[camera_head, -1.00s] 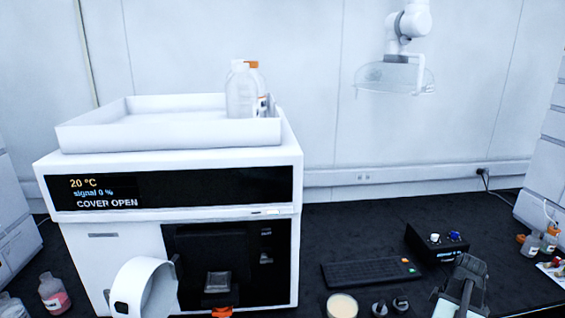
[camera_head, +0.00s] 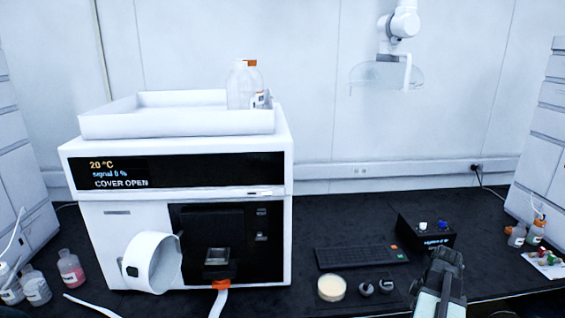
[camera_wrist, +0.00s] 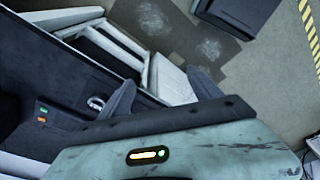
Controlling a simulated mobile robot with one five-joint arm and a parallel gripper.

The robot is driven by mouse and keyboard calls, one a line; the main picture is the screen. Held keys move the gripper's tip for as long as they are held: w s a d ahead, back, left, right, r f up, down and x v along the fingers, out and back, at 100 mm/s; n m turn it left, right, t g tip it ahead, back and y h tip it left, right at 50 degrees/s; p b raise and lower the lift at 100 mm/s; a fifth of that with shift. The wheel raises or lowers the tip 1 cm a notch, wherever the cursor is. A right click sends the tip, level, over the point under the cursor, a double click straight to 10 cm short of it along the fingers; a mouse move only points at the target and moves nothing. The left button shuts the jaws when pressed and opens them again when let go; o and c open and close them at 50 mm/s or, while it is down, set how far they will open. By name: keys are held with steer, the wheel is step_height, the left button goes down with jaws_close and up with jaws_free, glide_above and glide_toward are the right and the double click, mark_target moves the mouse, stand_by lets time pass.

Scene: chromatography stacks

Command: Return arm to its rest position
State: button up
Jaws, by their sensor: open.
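My gripper (camera_wrist: 163,82) is open in the wrist view. Its two dark fingers stand apart with nothing between them. In the head view the pale and dark end of my arm (camera_head: 440,285) shows at the lower right, in front of the black bench. It is to the right of two small dark knobs and in front of a black control box. Whether it touches anything there cannot be told. The wrist view looks down on a grey floor with dark patches.
A white instrument (camera_head: 180,165) reading "COVER OPEN" stands at left, with its round white cover (camera_head: 150,262) swung out. A tray (camera_head: 175,122) with bottles tops it. A keyboard (camera_head: 358,256), cream-topped dish (camera_head: 331,288) and control box (camera_head: 428,232) sit on the bench.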

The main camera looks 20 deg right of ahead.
steer(key=w+a+n, duration=0.3)
steer(key=w+a, duration=0.5)
steer(key=a, duration=0.4)
steer(key=w+a+n, duration=0.2)
steer(key=w+a, duration=0.7)
steer(key=a, duration=0.2)
steer(key=a+m+g+h, duration=0.1)
steer(key=a+m, duration=0.9)
steer(key=a, duration=1.2)
steer(key=shift+w+a+f, duration=0.2)
steer(key=shift+w, duration=0.05)
steer(key=shift+a+m, duration=0.2)
steer(key=shift+m, duration=0.7)
steer(key=shift+c, duration=0.2)
